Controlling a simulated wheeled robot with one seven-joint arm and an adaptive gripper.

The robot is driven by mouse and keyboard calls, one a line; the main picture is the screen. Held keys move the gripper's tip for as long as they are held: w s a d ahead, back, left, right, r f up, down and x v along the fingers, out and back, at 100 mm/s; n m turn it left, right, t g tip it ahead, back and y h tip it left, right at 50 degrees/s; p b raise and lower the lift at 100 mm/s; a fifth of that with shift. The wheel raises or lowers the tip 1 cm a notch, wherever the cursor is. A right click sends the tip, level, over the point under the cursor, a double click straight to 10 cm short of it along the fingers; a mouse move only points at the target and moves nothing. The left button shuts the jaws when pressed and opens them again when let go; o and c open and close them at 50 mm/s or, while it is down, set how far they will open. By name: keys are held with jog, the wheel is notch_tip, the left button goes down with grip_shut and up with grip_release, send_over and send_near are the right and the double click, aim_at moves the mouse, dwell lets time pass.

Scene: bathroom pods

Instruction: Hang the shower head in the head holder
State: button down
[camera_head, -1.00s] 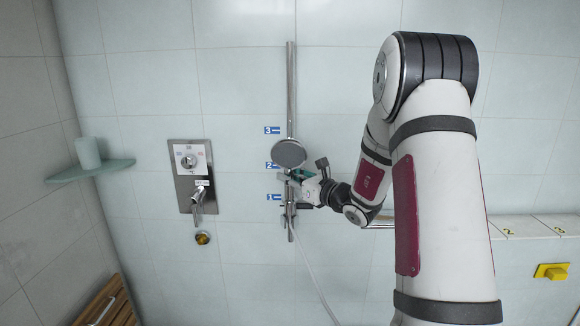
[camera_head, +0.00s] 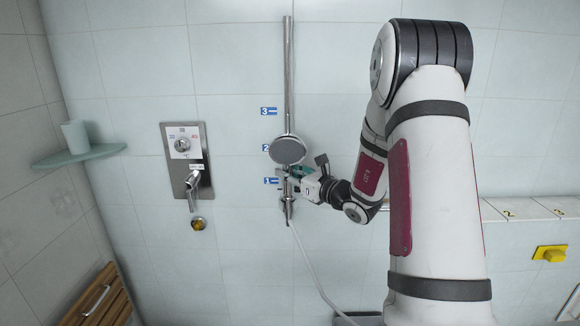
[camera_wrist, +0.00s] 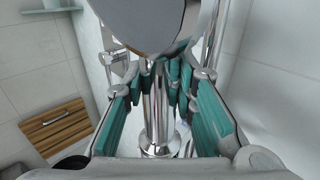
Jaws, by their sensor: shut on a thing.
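The round grey shower head (camera_head: 287,149) is in front of the vertical rail in the head view, level with the label 2. In the wrist view the head (camera_wrist: 150,22) fills the top and its chrome handle (camera_wrist: 157,115) runs down between the teal finger pads. My gripper (camera_head: 293,174) is shut on the handle, beside the label 1. The head holder (camera_head: 287,197) appears to be the chrome fitting low on the rail, just below my gripper. It is partly hidden, and I cannot tell whether the handle touches it.
The chrome rail (camera_head: 288,75) stands on the tiled wall. A pale hose (camera_head: 312,270) hangs below. A mixer panel (camera_head: 186,160) and a glass shelf (camera_head: 80,156) with a cup (camera_head: 75,136) are at left. A yellow object (camera_head: 550,253) is at right.

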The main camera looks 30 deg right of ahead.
jog(key=shift+f, duration=0.2)
dwell(0.8)
jog(key=shift+c, duration=0.2)
grip_release()
dwell(0.4)
jog(key=shift+s, duration=0.15)
dwell(0.6)
jog(key=s+d+p, duration=0.2)
jog(key=s, duration=0.7)
jog(key=shift+s+p, duration=0.25)
jog(key=shift+p, duration=0.05)
dwell(1.5)
jog(key=shift+a, duration=0.15)
dwell(0.5)
